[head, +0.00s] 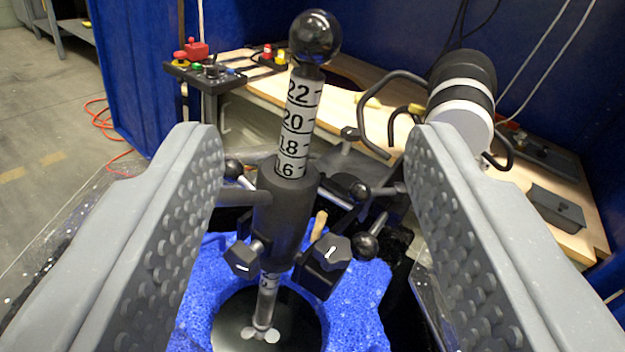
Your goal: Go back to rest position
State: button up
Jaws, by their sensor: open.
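My gripper (315,160) is open and empty. Its two grey, studded fingers stand wide apart at the left and right of the head view. Between them, farther off, stands a rod with a white numbered scale (297,120) and a black ball (315,37) on top. The rod passes through a black sleeve (283,215) with dark clamp knobs (330,252). Neither finger appears to touch the rod, though the exact distance is hard to tell.
Blue foam (205,285) surrounds a dark round opening (235,325) under the rod. A wooden bench (560,215) behind holds a control box (212,75) and a white-and-black cylinder (462,100). Blue curtains (330,20) hang behind. Open floor (45,130) shows at left, with a red cable (92,122).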

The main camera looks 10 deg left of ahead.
notch_tip(320, 180, up, 31)
jog(key=s+d+m+h+b, duration=0.2)
jog(key=d+h, duration=0.1)
jog(key=h, duration=0.2)
jog(key=s+a+r+m+g, duration=0.1)
jog(key=s+a+r, duration=0.2)
jog(key=s+r, duration=0.7)
jog(key=s+a+r+m+g+b, duration=0.1)
jog(key=s+a+r+m, duration=0.1)
jog(key=s+r, duration=0.8)
jog(key=s+a, duration=0.1)
jog(key=s, duration=0.2)
jog(key=shift+s+a+r, duration=0.15)
jog(key=shift+s+r, duration=0.15)
jog(key=shift+r, duration=0.05)
jog(key=shift+o, duration=0.2)
jog(key=shift+w, duration=0.1)
